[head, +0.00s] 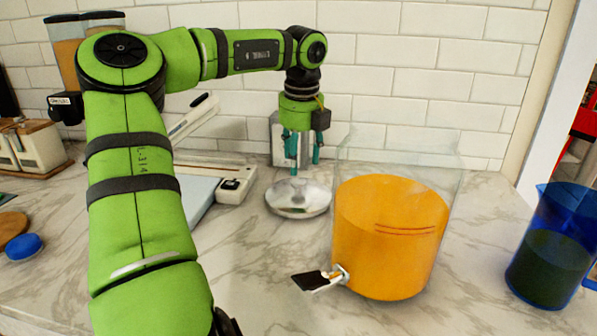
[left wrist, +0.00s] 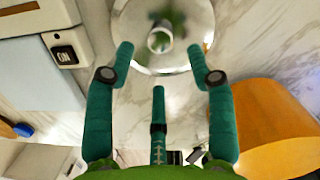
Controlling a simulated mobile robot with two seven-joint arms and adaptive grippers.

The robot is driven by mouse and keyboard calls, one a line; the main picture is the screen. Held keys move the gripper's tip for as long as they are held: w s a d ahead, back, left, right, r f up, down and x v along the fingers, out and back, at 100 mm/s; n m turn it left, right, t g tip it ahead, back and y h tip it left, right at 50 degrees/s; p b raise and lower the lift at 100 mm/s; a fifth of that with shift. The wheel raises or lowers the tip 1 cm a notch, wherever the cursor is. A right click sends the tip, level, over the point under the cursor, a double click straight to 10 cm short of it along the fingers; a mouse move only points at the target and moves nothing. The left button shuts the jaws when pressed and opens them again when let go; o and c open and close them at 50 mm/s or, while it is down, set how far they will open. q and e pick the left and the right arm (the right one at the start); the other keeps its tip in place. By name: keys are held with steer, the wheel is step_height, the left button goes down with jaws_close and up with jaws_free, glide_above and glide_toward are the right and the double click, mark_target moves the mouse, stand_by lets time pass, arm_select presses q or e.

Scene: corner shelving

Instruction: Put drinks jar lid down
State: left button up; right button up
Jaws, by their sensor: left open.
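The drinks jar (head: 390,240) is a clear, open-topped vessel with orange liquid and a tap at its lower front. Its lid (head: 298,198) appears to be the shiny silver round piece lying on the marble counter, to the left of the jar. In the left wrist view the lid (left wrist: 185,55) shows at the top with a round knob in its middle. My left gripper (head: 303,150) points down above the lid, with its teal fingers apart and empty. In the left wrist view the fingers (left wrist: 160,55) reach toward the lid's near edge, clear of the knob.
A blue pitcher (head: 553,245) with dark liquid stands at the right. A white and pale-blue flat device (head: 237,184) lies left of the lid, partly behind my arm. A tiled wall (head: 430,60) closes the back. Bare counter (head: 260,250) lies in front of the lid.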

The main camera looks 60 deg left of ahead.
arm_select(q)
step_height(320, 180, up, 6)
steer(key=shift+s+d, duration=0.15)
steer(key=shift+d, duration=0.3)
arm_select(e)
steer(key=shift+s, duration=0.9)
steer(key=shift+w, duration=0.15)
